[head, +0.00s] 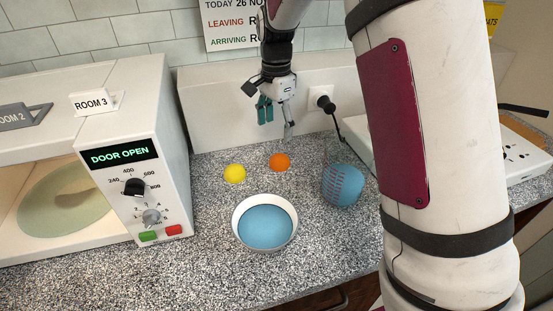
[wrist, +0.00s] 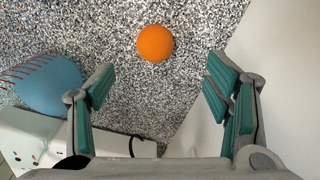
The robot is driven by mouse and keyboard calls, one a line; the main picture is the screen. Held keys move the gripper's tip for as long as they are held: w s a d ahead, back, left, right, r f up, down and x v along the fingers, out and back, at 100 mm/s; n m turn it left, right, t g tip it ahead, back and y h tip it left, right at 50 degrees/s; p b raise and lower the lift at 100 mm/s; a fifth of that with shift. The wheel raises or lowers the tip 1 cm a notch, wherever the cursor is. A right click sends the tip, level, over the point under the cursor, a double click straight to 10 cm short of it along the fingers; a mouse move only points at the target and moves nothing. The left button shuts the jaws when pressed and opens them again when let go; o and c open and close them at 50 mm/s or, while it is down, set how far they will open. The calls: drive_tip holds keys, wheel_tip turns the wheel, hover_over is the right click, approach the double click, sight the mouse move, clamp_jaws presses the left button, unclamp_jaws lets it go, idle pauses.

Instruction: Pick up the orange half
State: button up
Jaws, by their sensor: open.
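In the wrist view the orange half (wrist: 155,43) shows as a plain orange round, ahead of and between my spread fingers. My gripper (head: 275,118) hangs above the counter, a little behind and above the orange half, apart from it. In the wrist view my gripper (wrist: 158,88) is open, with nothing between its green-padded fingers.
A yellow round thing (head: 234,174) lies left of the orange half. A white bowl with blue inside (head: 291,220) stands in front. A microwave-like box (head: 126,188) stands left. A white wall panel (head: 213,118) stands behind.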

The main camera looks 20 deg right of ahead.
sight(277, 157)
wheel_tip(277, 157, down, 6)
drive_tip(key=shift+r, duration=0.25)
drive_tip(key=f, duration=0.2)
drive_tip(key=s+f+p, duration=0.1)
drive_tip(key=f, duration=0.1)
drive_tip(key=shift+w+f, duration=0.1)
drive_tip(key=shift+f, duration=0.45)
drive_tip(key=c, duration=1.3)
